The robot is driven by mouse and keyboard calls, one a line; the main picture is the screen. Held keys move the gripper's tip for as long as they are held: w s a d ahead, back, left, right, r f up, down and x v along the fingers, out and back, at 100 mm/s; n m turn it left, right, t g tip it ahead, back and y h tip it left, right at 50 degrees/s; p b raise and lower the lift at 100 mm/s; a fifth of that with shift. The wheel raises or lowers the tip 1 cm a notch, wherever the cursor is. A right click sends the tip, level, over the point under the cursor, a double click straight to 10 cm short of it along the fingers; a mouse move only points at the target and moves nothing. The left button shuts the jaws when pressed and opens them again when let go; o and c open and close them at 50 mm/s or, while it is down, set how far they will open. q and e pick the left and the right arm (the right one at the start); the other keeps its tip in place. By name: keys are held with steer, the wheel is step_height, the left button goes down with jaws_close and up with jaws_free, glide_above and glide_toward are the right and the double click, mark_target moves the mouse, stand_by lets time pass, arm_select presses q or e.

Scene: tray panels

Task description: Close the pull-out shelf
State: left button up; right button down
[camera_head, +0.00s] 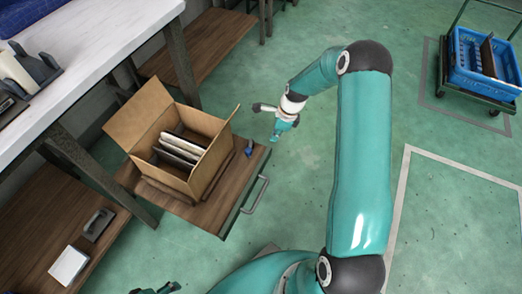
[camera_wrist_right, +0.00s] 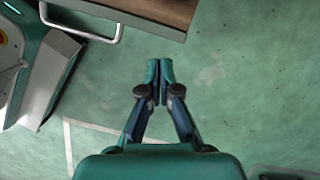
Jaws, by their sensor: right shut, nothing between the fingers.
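The pull-out shelf (camera_head: 211,214) is a brown wooden board, drawn out from under the white-topped bench. A grey metal bar handle (camera_head: 256,194) is on its front edge. In the right wrist view the shelf's edge (camera_wrist_right: 160,8) and handle (camera_wrist_right: 84,36) show at the top. My right gripper (camera_head: 274,138) is shut and empty, off the shelf's far right corner and apart from the handle. Its fingertips (camera_wrist_right: 160,66) are together over floor in the wrist view. What seems to be my left gripper (camera_head: 156,289) is cut off at the bottom edge; its jaws are unclear.
An open cardboard box (camera_head: 206,164) with several flat panels stands on the shelf, beside a small blue object (camera_head: 249,148). The white bench (camera_head: 100,35) has dark legs. A blue crate (camera_head: 470,75) sits on a cart at upper right. The green floor right of the shelf is clear.

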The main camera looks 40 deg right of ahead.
steer(key=b, duration=0.3)
glide_toward(265, 156)
steer(key=x, duration=0.5)
steer(key=shift+w+f, duration=0.1)
steer(key=shift+f, duration=0.1)
steer(key=shift+w+a, duration=1.1)
steer(key=shift+w, duration=0.15)
steer(key=shift+w+a, duration=0.3)
